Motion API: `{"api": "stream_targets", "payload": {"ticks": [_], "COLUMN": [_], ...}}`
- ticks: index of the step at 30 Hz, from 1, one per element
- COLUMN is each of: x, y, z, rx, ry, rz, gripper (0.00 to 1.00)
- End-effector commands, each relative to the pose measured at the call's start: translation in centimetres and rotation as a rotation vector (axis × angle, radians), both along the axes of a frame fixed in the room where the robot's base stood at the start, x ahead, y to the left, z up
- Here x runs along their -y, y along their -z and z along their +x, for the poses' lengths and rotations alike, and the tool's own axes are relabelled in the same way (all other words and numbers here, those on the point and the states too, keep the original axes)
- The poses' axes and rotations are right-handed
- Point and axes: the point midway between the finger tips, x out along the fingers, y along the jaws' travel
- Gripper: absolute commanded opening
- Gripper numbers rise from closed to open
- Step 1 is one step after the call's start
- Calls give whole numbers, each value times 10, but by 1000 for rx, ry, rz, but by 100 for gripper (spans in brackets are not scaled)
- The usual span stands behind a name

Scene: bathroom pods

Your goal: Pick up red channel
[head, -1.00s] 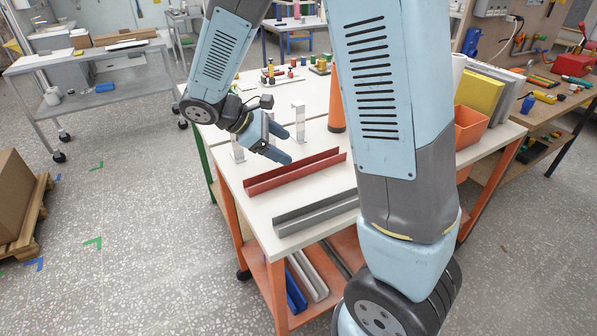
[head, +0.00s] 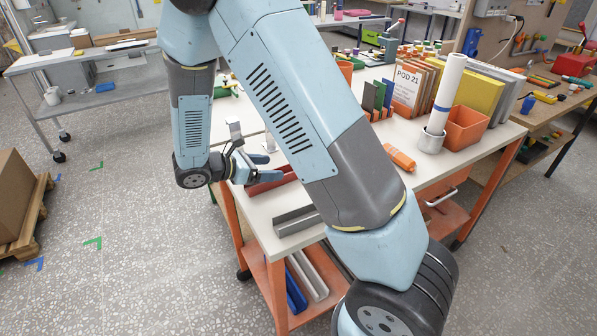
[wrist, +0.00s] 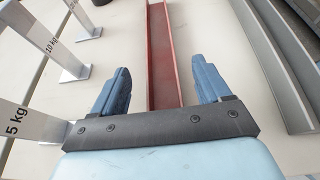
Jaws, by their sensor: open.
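The red channel (wrist: 162,60) is a long U-shaped rail lying on the white table top. In the wrist view it runs away from me, its near end lying between my two blue fingers. My gripper (wrist: 160,82) is open, with one finger on each side of the channel and a gap on both sides. In the head view, my gripper (head: 262,168) is at the left end of the red channel (head: 270,184), and my arm hides much of the channel. I cannot tell the fingers' exact height above the table.
A grey channel (head: 298,220) lies parallel, to the right in the wrist view (wrist: 278,65). Metal brackets labelled 5 kg (wrist: 22,122) and 10 kg (wrist: 62,52) stand close on the left. An orange cylinder (head: 400,157) and a white roll (head: 447,90) are farther right on the table.

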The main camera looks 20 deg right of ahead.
Motion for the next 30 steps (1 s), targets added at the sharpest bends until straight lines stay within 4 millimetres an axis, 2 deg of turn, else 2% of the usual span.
{"api": "stream_targets", "payload": {"ticks": [4,14,24,30], "x": [21,37,76,79], "y": [8,14,27,28], "z": [4,8,18,19], "rx": [0,0,-1,1], "ry": [3,2,4,3], "rz": [-1,0,1,1], "gripper": [77,77,77,77]}}
